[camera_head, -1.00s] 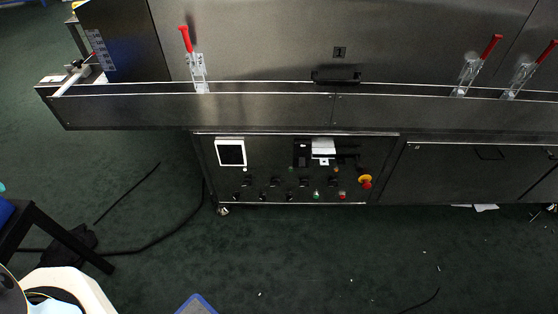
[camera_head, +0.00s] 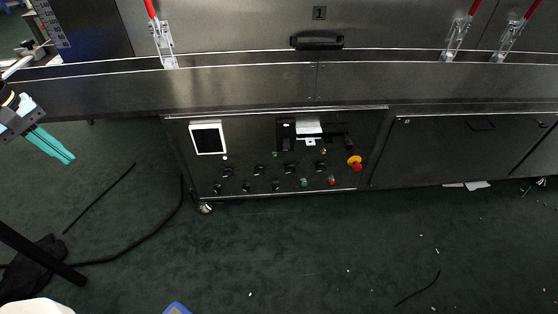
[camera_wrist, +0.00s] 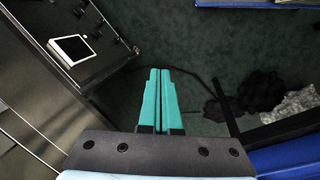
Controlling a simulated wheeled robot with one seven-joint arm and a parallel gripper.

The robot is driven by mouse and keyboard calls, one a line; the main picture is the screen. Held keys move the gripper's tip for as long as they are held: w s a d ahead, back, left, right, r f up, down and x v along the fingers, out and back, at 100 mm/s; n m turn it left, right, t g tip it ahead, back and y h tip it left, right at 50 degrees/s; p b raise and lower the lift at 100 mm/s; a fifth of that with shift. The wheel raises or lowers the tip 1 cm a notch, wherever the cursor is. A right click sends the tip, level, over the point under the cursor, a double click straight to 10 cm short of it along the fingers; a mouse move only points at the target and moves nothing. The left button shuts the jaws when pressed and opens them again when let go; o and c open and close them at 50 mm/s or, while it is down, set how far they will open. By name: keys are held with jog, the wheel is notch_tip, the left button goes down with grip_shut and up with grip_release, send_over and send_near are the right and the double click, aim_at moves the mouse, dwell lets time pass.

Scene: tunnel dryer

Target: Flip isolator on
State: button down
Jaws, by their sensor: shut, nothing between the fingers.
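The tunnel dryer's control panel (camera_head: 240,176) is on the lower front of the machine in the head view. It carries a white-framed screen (camera_head: 208,138), rows of small dark knobs (camera_head: 262,170), and a red and yellow knob (camera_head: 355,162) at its right. I cannot tell which control is the isolator. My gripper (camera_head: 68,158), with teal fingers, is at the left edge, well left of the panel and touching nothing. In the wrist view my gripper (camera_wrist: 161,72) is shut and empty, with the screen (camera_wrist: 72,49) at upper left.
A long metal ledge (camera_head: 240,88) juts out above the panel. Red-handled clamps (camera_head: 163,42) and a black handle (camera_head: 317,42) are above it. A black cable (camera_head: 140,242) and dark cloth (camera_head: 35,268) lie on the floor at left. The floor before the panel is mostly clear.

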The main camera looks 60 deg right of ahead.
jog(key=s+d+f+g+h+b, duration=0.1)
jog(key=s+d+f+g+b, duration=0.1)
jog(key=d+f+b, duration=0.7)
jog(key=n+g+h+b, duration=0.4)
jog(key=g+h+b, duration=0.35)
jog(key=b, duration=1.05)
send_near(279, 149)
notch_tip(279, 149, up, 2)
jog(key=a, duration=0.2)
jog(key=shift+s+d+r, duration=0.2)
jog(key=shift+s+d, duration=0.1)
jog(key=shift+s, duration=0.2)
jog(key=b+x, duration=0.1)
jog(key=x, duration=0.1)
jog(key=b+x, duration=0.1)
jog(key=x, duration=0.2)
jog(key=b+x, duration=0.1)
jog(key=x, duration=0.2)
jog(key=shift+s+f, duration=0.15)
jog(key=shift+f, duration=0.15)
jog(key=shift+s+d, duration=0.55)
jog(key=shift+r+n+p, duration=0.2)
jog(key=shift+n+p, duration=0.1)
jog(key=shift+p, duration=0.2)
